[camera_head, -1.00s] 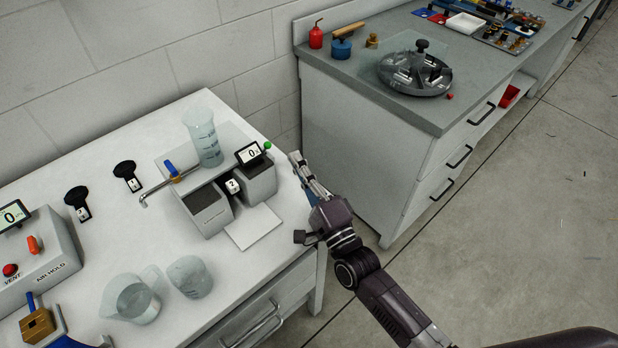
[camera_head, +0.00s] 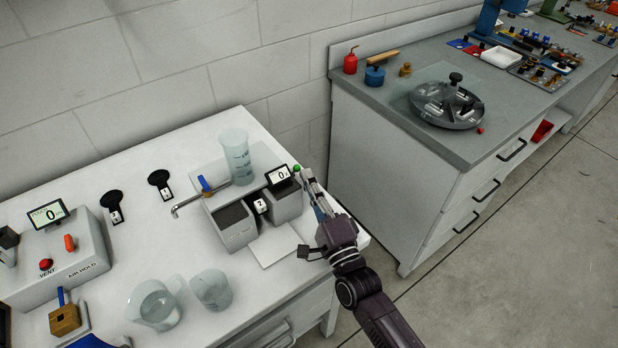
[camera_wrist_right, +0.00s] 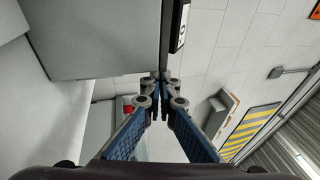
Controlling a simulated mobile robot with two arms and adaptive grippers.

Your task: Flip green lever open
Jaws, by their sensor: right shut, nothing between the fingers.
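The green lever shows as a small green ball knob (camera_head: 297,168) at the back right of a grey two-block device (camera_head: 286,205) with a small display. My right gripper (camera_head: 306,174) is shut and empty, its fingertips just to the right of the green knob. I cannot tell whether they touch it. In the right wrist view my shut fingertips (camera_wrist_right: 160,82) meet beside a large grey block face (camera_wrist_right: 95,40). The green knob does not show there. My left gripper is out of view.
A glass beaker (camera_head: 238,158) stands behind the device, beside a blue-handled tap (camera_head: 204,184). A jug (camera_head: 153,305) and cup (camera_head: 211,290) stand in front. An air-hold box (camera_head: 60,255) is at left. A grey cabinet (camera_head: 400,180) stands to the right across a gap.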

